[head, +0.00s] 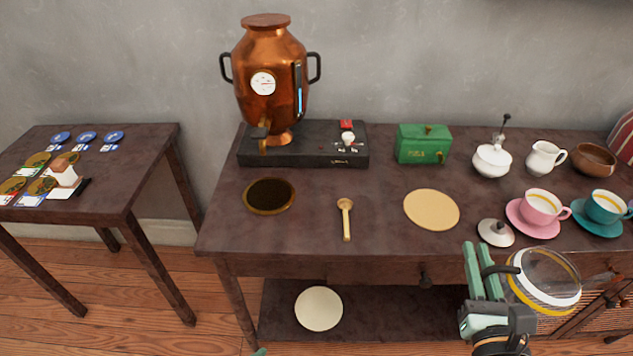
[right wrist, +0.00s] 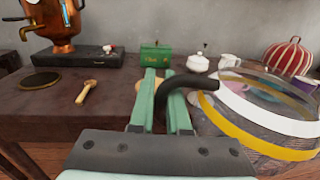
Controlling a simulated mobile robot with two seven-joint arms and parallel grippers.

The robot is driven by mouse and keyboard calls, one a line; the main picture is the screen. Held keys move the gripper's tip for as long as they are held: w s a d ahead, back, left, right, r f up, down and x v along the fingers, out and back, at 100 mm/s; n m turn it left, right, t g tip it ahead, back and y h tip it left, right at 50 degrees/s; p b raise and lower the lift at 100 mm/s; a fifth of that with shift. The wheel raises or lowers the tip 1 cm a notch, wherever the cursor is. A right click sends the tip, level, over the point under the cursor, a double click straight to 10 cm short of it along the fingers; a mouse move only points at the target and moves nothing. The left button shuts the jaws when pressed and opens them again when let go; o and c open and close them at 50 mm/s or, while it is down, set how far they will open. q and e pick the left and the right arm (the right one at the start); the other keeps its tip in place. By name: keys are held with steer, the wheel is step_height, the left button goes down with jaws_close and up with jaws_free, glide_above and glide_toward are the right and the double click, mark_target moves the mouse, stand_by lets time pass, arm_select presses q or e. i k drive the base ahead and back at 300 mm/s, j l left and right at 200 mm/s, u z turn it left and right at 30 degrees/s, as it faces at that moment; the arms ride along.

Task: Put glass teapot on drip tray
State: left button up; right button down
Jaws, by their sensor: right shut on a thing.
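The glass teapot (head: 548,272) is clear, with a white band, a yellow band and a dark handle. My right gripper (head: 479,250) is shut on its handle and holds it in front of the table's front right edge. In the right wrist view the teapot (right wrist: 262,112) is to the right of the green fingers (right wrist: 164,82), with the dark handle between them. The drip tray (head: 269,196) is a dark disc with a brass rim, lying empty before the copper urn's tap. It also shows in the right wrist view (right wrist: 40,81). Only a green tip of my left gripper (head: 260,352) shows at the bottom edge.
The copper urn (head: 270,75) stands on a black base (head: 303,158). A white lid (head: 496,232), pink cup (head: 540,206) and teal cup (head: 605,206) crowd the right side.

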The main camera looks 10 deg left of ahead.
mark_target(270, 194)
steer(key=i+j+z, duration=0.1)
steer(key=j, duration=0.35)
steer(key=i+j+z, duration=0.1)
steer(key=j, duration=0.35)
steer(key=i+j+z, duration=0.1)
steer(key=j, duration=0.4)
steer(key=i+j, duration=0.1)
steer(key=j, duration=0.4)
steer(key=i+l+z, duration=0.05)
